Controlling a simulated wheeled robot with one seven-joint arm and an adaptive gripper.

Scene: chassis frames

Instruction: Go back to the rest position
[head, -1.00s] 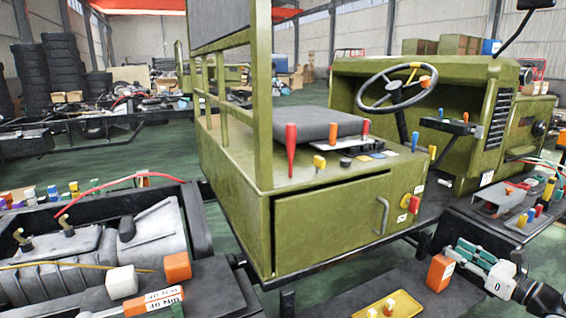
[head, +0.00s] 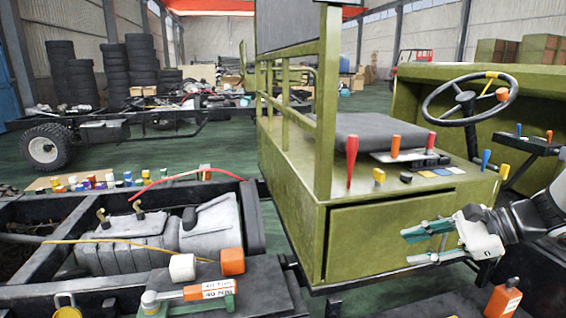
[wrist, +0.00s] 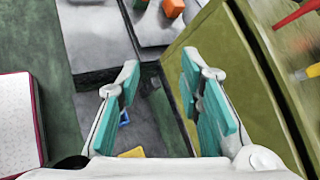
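My gripper (head: 408,245) is at the right of the head view, in front of the olive-green seat box's front panel (head: 375,240). Its teal fingers point left. In the wrist view my gripper (wrist: 158,80) shows its two fingers spread apart with nothing between them, so it is open and empty. The olive panel (wrist: 215,55) is close beside the right finger in that view. I cannot tell whether they touch.
An orange bottle (head: 503,300) stands below my gripper at lower right. Red, orange, yellow and blue levers, such as the red lever (head: 352,160), rise from the seat box. A steering wheel (head: 470,97) is behind. A green-and-orange tool (head: 190,295) lies lower left.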

